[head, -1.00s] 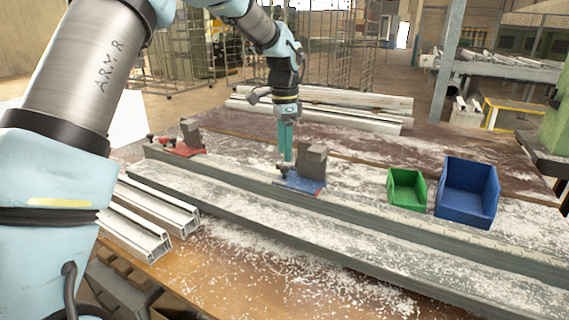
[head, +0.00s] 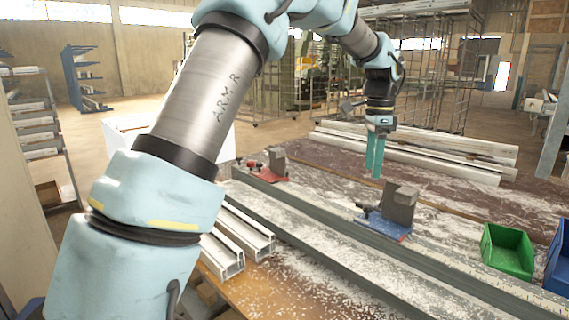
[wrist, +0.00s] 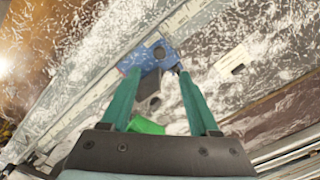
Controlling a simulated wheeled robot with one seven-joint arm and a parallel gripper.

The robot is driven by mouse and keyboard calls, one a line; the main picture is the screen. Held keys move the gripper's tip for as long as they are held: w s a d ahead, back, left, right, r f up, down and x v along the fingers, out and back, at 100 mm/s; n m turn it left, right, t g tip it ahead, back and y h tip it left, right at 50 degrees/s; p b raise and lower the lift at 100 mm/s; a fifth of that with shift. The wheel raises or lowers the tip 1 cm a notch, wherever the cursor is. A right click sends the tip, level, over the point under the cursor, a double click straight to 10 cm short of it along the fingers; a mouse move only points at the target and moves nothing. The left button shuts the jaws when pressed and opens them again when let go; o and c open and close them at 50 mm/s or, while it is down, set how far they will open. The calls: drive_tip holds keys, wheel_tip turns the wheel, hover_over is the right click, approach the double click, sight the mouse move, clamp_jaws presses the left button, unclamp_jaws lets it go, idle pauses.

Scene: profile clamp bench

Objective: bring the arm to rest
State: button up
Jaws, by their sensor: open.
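My gripper (head: 375,156) has two teal fingers pointing down and hangs above the bench, behind and a little left of the blue clamp (head: 385,222). In the wrist view the fingers (wrist: 160,100) are apart. The blue clamp (wrist: 146,58) with its grey block shows beyond and between them, and no held object shows there. The red clamp (head: 264,173) sits farther left on the same long grey rail. My arm crosses the head view from the lower left to the top and hides part of the bench's left end.
White profiles (head: 235,240) lie at the bench's front left. Long pale profiles (head: 420,150) lie along the back. A green bin (head: 507,250) and a blue bin (head: 558,262) stand at the right. The rail (head: 330,220) runs across the bench. White shavings cover much of the top.

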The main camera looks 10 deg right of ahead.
drive_tip(key=w+a+f+n, duration=0.1)
drive_tip(key=a+f+n, duration=0.25)
drive_tip(key=a, duration=0.75)
drive_tip(key=w+a+f+n, duration=0.15)
drive_tip(key=a+n, duration=0.35)
drive_tip(key=a, duration=0.6)
drive_tip(key=s+a+f+n, duration=0.3)
drive_tip(key=s+a+n, duration=0.2)
drive_tip(key=a, duration=0.4)
drive_tip(key=s+a+f+n+t, duration=0.1)
drive_tip(key=s+a+f+n, duration=0.2)
drive_tip(key=s+a+n, duration=0.3)
drive_tip(key=a, duration=0.4)
drive_tip(key=shift+s+t, duration=0.3)
drive_tip(key=shift+a, duration=0.1)
drive_tip(key=shift+c, duration=0.4)
